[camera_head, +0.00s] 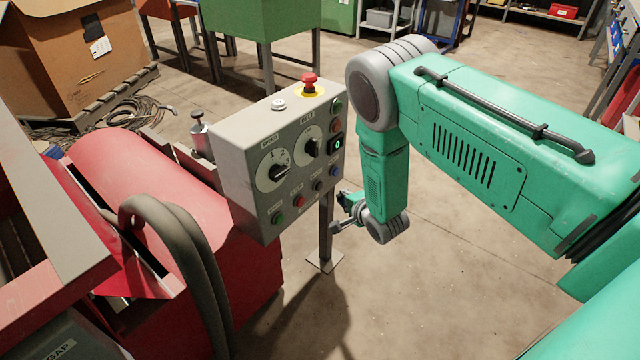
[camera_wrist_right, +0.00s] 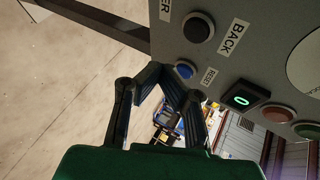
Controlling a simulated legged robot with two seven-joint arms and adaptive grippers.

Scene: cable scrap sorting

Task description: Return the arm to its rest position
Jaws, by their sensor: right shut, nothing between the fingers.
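My right arm (camera_head: 470,140) is green and comes in from the right in the head view, its forearm hanging down beside the grey control box (camera_head: 238,205). My right gripper (camera_head: 345,212) is low, just right of the box and near its post. In the right wrist view the right gripper (camera_wrist_right: 166,80) has its dark fingertips together with nothing between them. They point toward the box face (camera_wrist_right: 222,65), close to a blue button (camera_wrist_right: 184,70); I cannot tell whether they touch it. My left gripper is in neither view.
The box has dials, several buttons and a red mushroom button (camera_head: 309,82) on top. A red machine (camera_head: 150,185) with thick hoses (camera_head: 190,245) stands at the left. A cardboard box (camera_head: 60,60) and green bin (camera_head: 255,20) are behind. Floor (camera_head: 450,260) below the arm is clear.

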